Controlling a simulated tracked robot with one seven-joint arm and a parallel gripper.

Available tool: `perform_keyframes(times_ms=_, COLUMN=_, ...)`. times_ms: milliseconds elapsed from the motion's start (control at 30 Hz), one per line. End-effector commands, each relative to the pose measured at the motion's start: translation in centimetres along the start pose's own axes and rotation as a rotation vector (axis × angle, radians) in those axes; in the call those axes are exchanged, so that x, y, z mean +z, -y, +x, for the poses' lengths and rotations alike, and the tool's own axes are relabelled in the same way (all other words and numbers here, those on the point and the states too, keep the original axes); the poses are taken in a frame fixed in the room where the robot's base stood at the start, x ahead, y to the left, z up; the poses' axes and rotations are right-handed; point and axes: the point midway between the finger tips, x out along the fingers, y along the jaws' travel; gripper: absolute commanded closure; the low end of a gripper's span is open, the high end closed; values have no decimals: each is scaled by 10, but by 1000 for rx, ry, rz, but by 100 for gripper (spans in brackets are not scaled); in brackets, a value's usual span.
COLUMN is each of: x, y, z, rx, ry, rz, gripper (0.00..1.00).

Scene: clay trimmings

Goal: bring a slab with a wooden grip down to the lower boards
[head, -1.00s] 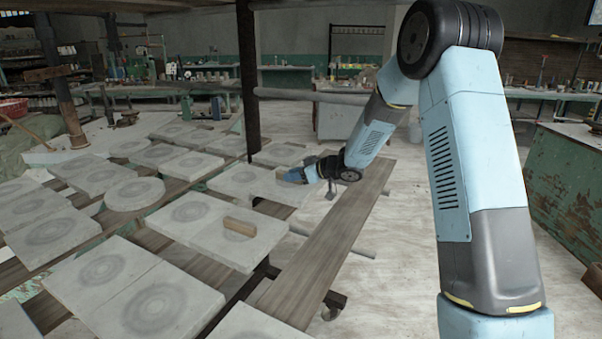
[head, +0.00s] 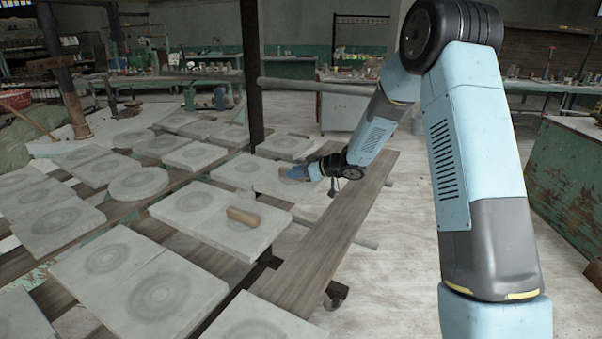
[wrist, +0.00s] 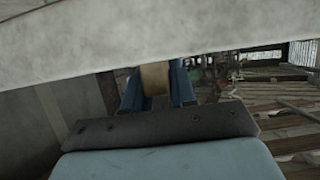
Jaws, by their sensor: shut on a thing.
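My gripper (head: 296,174) is shut on the wooden grip (wrist: 155,78) of a pale slab, seen between the blue fingers in the wrist view. That slab (wrist: 130,40) fills the top of the wrist view; in the head view it (head: 243,172) lies just left of the fingers, near the rack's right edge. I cannot tell whether it is clear of its support. A second pale slab (head: 190,203) with a wooden grip (head: 243,216) lies nearer. A long brown board (head: 325,240) runs lower along the rack's right side.
Several other slabs with round marks, such as one (head: 106,258) at the near left, cover the rack. A dark upright post (head: 252,80) stands behind the held slab. A green bench (head: 570,180) is at the right. Open floor (head: 420,250) lies between board and bench.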

Motion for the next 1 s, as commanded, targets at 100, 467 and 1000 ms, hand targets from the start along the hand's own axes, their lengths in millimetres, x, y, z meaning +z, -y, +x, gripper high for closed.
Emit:
perform_keyframes(times_ms=100, x=0, y=0, z=0, rx=0, ry=-3, rz=-1, gripper=100)
perform_keyframes(times_ms=467, x=3, y=0, z=2, rx=0, ry=-2, rz=0, gripper=100)
perform_keyframes(times_ms=1000, x=6, y=0, z=3, rx=-1, ry=0, rz=0, gripper=63)
